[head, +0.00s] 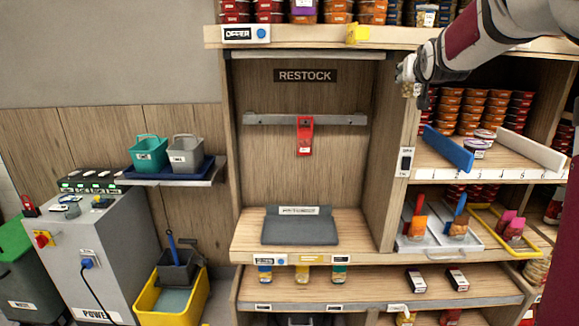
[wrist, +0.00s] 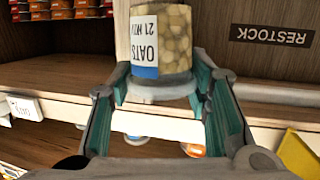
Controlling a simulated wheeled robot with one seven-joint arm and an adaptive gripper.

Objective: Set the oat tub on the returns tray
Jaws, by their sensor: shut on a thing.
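The oat tub (wrist: 160,40) is a clear tub of pale pieces with a white and blue "OATS" label. In the wrist view it sits between the fingertips of my gripper (wrist: 162,84), which is shut on it. The label appears upside down there. In the head view my gripper (head: 406,72) is high at the right edge of the RESTOCK bay, with a small part of the tub (head: 411,90) showing below it. A dark grey tray (head: 300,232) with a small label lies on the bay's floor, bare. I cannot read the label, so I cannot tell whether it is the returns tray.
A red item (head: 305,137) hangs from the metal rail in the bay. The upright panel (head: 400,150) separates the bay from the right shelves. The space above the grey tray is clear.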

